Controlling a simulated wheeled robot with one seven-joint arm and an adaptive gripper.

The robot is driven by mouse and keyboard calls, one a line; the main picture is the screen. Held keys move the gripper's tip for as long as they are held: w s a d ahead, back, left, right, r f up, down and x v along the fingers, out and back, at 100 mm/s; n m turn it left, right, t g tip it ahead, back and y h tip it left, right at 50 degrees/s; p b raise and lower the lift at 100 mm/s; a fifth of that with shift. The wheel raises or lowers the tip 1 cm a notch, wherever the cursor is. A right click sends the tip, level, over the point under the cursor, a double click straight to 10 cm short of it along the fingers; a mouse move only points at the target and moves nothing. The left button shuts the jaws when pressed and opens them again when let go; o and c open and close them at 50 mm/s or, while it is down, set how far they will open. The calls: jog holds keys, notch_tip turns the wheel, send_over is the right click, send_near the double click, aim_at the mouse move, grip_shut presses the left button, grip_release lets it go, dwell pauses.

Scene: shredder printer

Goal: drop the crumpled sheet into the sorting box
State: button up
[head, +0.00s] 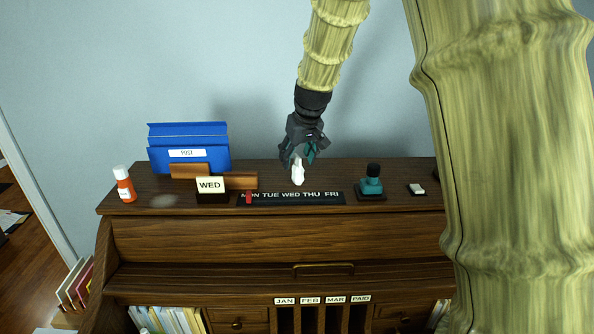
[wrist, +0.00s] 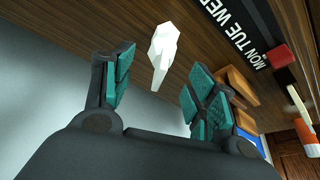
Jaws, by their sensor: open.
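The crumpled sheet is a small white faceted lump (head: 297,174) on the desk top, directly below my gripper (head: 303,158) in the head view. In the wrist view the sheet (wrist: 163,45) shows ahead of and between the teal-padded fingers (wrist: 157,78), with clear gaps on both sides. My gripper is open and empty, pointing down. A blue box (head: 189,140) with a white label stands at the back left of the desk top and looks like the sorting box; its label is too small to read surely. Only its blue edge (wrist: 250,143) shows in the wrist view.
A day strip (head: 292,198) with a red marker lies in front of the sheet. A WED block (head: 211,188), an orange-white bottle (head: 124,184), a teal ink bottle (head: 371,182) and a small black-and-white item (head: 416,189) stand around. Wooden blocks sit before the blue box.

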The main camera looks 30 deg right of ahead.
aim_at(296, 163)
jog(key=shift+w+f, duration=0.45)
jog(key=shift+w, duration=0.1)
jog(key=shift+s+d+f+p, duration=0.1)
jog(key=shift+s+f+p, duration=0.3)
jog(key=shift+p, duration=0.6)
jog(key=shift+f+p, duration=0.2)
jog(key=shift+p, duration=0.1)
jog(key=x, duration=0.3)
jog(key=shift+w+p, duration=0.35)
jog(key=shift+s, duration=0.35)
jog(key=shift+w+f, duration=0.1)
jog(key=shift+w, duration=0.15)
jog(key=c, duration=0.7)
jog(key=shift+s, duration=0.15)
jog(key=c, duration=0.3)
